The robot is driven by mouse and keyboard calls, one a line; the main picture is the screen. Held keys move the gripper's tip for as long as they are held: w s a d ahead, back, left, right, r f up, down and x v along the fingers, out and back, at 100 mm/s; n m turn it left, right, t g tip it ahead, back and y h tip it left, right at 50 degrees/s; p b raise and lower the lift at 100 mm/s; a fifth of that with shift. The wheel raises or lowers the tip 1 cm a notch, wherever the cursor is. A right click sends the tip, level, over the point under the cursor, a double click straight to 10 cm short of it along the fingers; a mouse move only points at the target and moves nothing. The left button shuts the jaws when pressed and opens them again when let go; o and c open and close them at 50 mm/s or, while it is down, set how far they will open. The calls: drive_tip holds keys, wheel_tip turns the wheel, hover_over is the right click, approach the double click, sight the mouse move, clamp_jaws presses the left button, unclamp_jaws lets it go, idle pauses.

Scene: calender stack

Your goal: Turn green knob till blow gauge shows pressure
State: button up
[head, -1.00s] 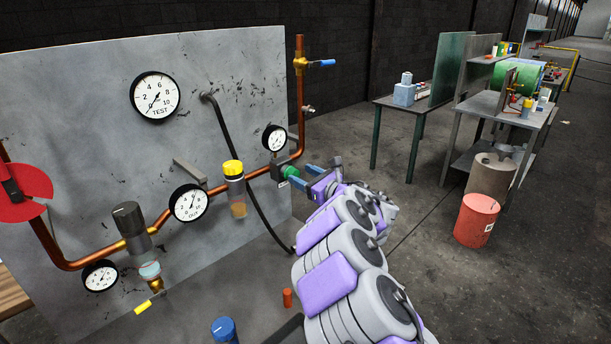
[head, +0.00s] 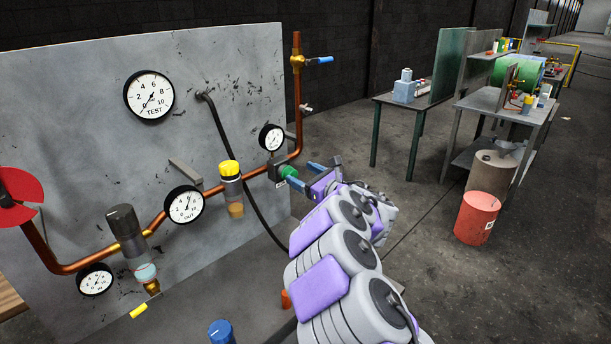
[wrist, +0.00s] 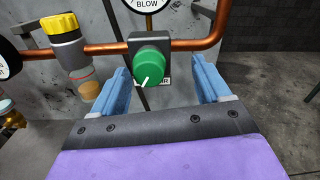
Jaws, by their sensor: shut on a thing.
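The green knob (head: 289,171) sits on a dark block on the copper pipe, at the right of the grey panel. In the wrist view the green knob (wrist: 152,67) faces me, its white pointer line slanting to the lower left. My gripper (head: 305,175) is shut on the knob, a blue finger on each side; the wrist view shows my gripper (wrist: 160,72) with the right finger seeming farther from the knob. The blow gauge (head: 272,137) is just above the knob; its needle is too small to read. In the wrist view the blow gauge (wrist: 148,5) is mostly cut off.
The test gauge (head: 149,97) and the out gauge (head: 184,205) are on the left. A yellow-capped filter (head: 231,190) hangs beside the knob. A blue-handled valve (head: 318,61) tops the pipe. A red drum (head: 477,217) stands on the open floor at right.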

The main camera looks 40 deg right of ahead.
drive_tip(key=shift+w+a+r, duration=0.3)
drive_tip(key=shift+w+a, duration=0.15)
drive_tip(key=shift+a, duration=0.1)
drive_tip(key=shift+w+d+f, duration=0.2)
drive_tip(key=shift+w+f, duration=0.2)
drive_tip(key=shift+w, duration=0.15)
drive_tip(key=shift+s+d+r, duration=0.1)
drive_tip(key=shift+s+r, duration=0.1)
drive_tip(key=shift+s, duration=0.45)
drive_tip(key=shift+s+d+f+b, duration=0.15)
drive_tip(key=shift+s+f+b, duration=0.15)
drive_tip(key=shift+f, duration=0.1)
drive_tip(key=shift+w+f, duration=0.1)
drive_tip(key=shift+f, duration=0.35)
drive_tip(key=s+d+b, duration=0.2)
drive_tip(key=s+b, duration=0.2)
drive_tip(key=s, duration=1.3)
drive_tip(key=shift+s+b, duration=0.25)
drive_tip(key=shift+b, duration=0.05)
